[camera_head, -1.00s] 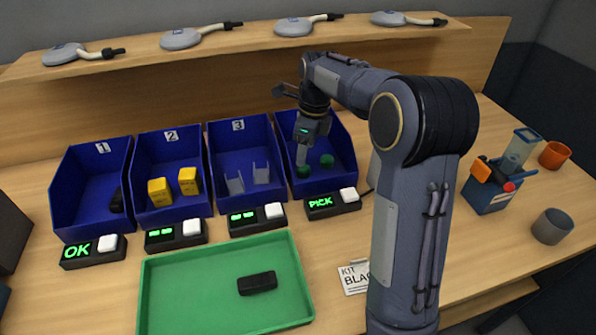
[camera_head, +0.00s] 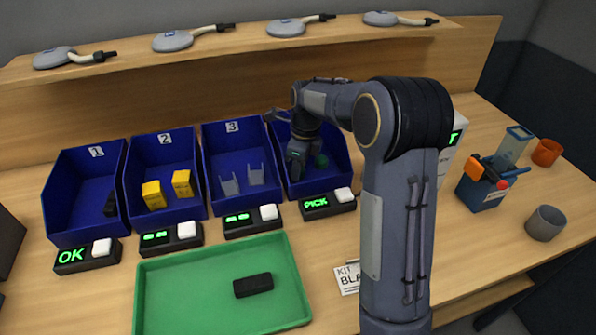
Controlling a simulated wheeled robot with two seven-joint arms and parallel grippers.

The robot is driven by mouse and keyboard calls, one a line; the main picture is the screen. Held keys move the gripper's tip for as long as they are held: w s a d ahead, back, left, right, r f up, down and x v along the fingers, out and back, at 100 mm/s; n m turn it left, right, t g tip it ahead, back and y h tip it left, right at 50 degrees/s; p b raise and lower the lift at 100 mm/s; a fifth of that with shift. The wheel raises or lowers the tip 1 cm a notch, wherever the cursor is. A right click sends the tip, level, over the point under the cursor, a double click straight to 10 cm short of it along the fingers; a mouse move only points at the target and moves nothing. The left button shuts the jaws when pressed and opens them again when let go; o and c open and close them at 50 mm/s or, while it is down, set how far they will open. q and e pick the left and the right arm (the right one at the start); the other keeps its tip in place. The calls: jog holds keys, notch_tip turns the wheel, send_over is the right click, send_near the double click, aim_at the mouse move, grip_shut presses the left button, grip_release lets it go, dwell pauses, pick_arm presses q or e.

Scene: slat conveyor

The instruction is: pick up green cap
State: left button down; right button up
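One green cap (camera_head: 321,161) shows in the rightmost blue bin (camera_head: 340,177), behind the display that reads PICK (camera_head: 315,203). My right gripper (camera_head: 296,172) is down inside this bin, just left of the visible cap. Its fingers point down and are dark and small, so I cannot tell whether they are open or shut, or whether a second cap is between or behind them. My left gripper is out of the picture.
The green tray (camera_head: 185,262) in front holds one black block (camera_head: 253,285). Blue bins to the left hold a black part, yellow blocks (camera_head: 153,195) and clear brackets (camera_head: 228,184).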

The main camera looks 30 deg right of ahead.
jog(key=shift+c, duration=1)
jog(key=shift+r, duration=0.1)
